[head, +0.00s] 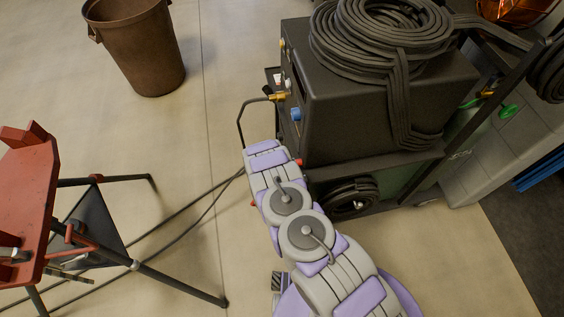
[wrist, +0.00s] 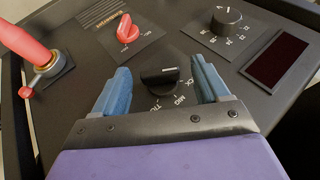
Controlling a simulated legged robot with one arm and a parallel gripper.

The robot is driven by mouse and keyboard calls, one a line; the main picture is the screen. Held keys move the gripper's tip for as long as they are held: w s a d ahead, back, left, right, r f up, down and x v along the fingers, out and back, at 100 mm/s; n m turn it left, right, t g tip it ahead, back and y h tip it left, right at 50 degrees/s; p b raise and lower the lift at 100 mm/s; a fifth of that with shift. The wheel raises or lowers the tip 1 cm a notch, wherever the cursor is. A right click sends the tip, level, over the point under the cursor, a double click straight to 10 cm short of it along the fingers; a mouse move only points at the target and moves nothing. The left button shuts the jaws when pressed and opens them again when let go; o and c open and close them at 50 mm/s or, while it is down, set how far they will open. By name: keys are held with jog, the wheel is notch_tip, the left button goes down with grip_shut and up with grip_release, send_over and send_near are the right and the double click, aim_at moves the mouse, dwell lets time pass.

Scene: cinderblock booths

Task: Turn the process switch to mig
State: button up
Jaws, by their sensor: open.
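The process switch is a black knob (wrist: 160,77) on the dark front panel (wrist: 60,105) of the welding machine, with the labels TIG, MIG and a partly hidden one ending in CK printed around its lower side. My gripper (wrist: 162,85) is open in the wrist view. Its two blue fingers stand on the left and right of the black knob, with visible space on both sides. In the head view the welding machine (head: 375,110) is a black box, and my arm reaches toward its left side. The fingers cannot be made out there.
A red knob (wrist: 127,30) and a black numbered dial (wrist: 227,17) sit above on the panel. A dark red display (wrist: 272,58) is at right and a red-handled lever (wrist: 28,45) at left. A red stand (head: 25,205), brown bin (head: 135,45) and floor cables surround my arm.

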jog(key=shift+w+d+f, duration=0.15)
jog(key=shift+c, duration=0.4)
jog(key=c, duration=1)
